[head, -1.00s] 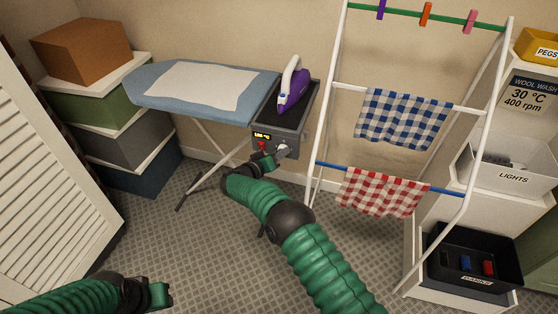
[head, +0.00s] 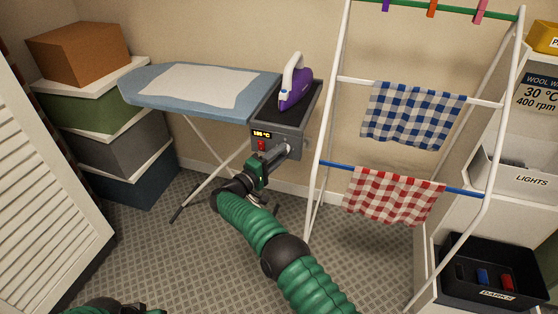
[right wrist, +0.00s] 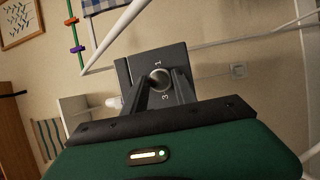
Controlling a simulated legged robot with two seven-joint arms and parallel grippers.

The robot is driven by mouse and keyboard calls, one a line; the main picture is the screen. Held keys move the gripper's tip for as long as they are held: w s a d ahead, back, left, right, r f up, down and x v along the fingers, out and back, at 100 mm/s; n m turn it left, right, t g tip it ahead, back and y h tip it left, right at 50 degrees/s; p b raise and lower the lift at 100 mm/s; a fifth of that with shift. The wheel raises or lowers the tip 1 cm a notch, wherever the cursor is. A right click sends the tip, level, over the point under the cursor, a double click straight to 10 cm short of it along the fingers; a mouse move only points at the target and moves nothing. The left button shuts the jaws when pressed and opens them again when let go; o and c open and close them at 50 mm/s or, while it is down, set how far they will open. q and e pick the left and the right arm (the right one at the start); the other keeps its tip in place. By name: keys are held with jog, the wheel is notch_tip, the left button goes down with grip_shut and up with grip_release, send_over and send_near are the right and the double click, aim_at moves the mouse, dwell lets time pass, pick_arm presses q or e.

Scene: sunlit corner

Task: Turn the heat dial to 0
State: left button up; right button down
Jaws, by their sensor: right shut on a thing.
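The heat dial (right wrist: 160,79) is a small round knob on the dark grey front of the iron stand; a 1 and a 3 show beside it in the right wrist view. My right gripper (right wrist: 162,84) is shut on the dial, one finger on each side; the fingers hide part of the scale, and I cannot read the setting. In the head view, my right gripper (head: 284,153) reaches the panel (head: 292,135) from below. An amber display (head: 262,134) shows a temperature in °C, above a red switch (head: 262,146). My left gripper (head: 150,311) is mostly cut off at the bottom edge.
A purple iron (head: 296,88) rests on the stand beside the ironing board (head: 150,80). A drying rack (head: 325,150) with checked cloths stands close on the right. Stacked boxes (head: 110,145) stand at the left. The floor below is largely clear.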

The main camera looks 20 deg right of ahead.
jog(key=shift+a+f+n+t+b, duration=0.1)
jog(key=shift+f+n+t+b, duration=0.25)
jog(key=shift+n, duration=0.85)
jog(key=shift+h, duration=0.3)
jog(key=c, duration=1.3)
grip_release()
jog(key=shift+o, duration=1.4)
jog(key=shift+w, duration=0.1)
jog(key=shift+r, duration=0.15)
